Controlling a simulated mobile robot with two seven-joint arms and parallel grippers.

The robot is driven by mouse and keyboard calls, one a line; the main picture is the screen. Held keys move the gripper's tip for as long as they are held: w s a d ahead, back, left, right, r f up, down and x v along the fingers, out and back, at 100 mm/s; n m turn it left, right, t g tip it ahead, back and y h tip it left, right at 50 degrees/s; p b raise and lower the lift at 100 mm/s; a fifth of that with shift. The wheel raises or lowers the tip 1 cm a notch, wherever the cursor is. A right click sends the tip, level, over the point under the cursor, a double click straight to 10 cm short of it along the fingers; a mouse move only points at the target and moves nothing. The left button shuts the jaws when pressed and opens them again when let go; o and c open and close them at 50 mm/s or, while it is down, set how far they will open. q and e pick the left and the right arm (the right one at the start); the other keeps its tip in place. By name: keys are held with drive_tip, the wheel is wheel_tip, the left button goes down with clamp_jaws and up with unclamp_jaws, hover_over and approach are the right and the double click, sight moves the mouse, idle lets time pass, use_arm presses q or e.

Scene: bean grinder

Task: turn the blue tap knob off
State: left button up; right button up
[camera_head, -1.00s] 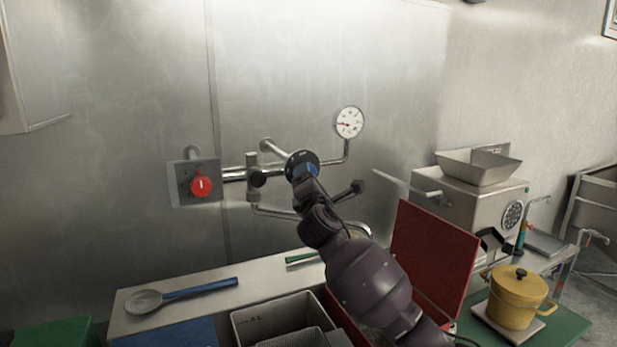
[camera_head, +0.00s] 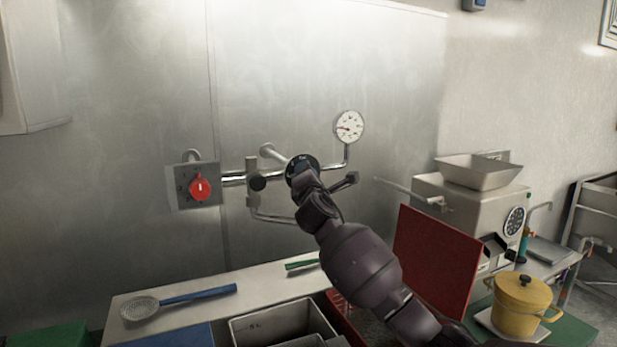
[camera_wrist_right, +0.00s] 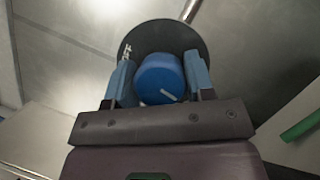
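The blue tap knob (camera_wrist_right: 160,78) sits on a round dark disc (camera_wrist_right: 140,38) in the right wrist view. A short white mark shows low on its face, tilted. My right gripper (camera_wrist_right: 160,75) has one blue finger on each side of the knob. In the head view the dark disc (camera_head: 298,161) shows on the wall pipework, but my right gripper and wrist hide the knob. My left gripper is out of view.
A red knob (camera_head: 200,188) on a grey plate is left of the pipes. A pressure gauge (camera_head: 349,126) stands above right. Below are a counter with a blue-handled strainer (camera_head: 140,308), a grey bin (camera_head: 270,325) and an upright red panel (camera_head: 437,262). A yellow pot (camera_head: 520,305) is right.

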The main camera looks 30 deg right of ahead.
drive_tip(key=shift+c, duration=1.4)
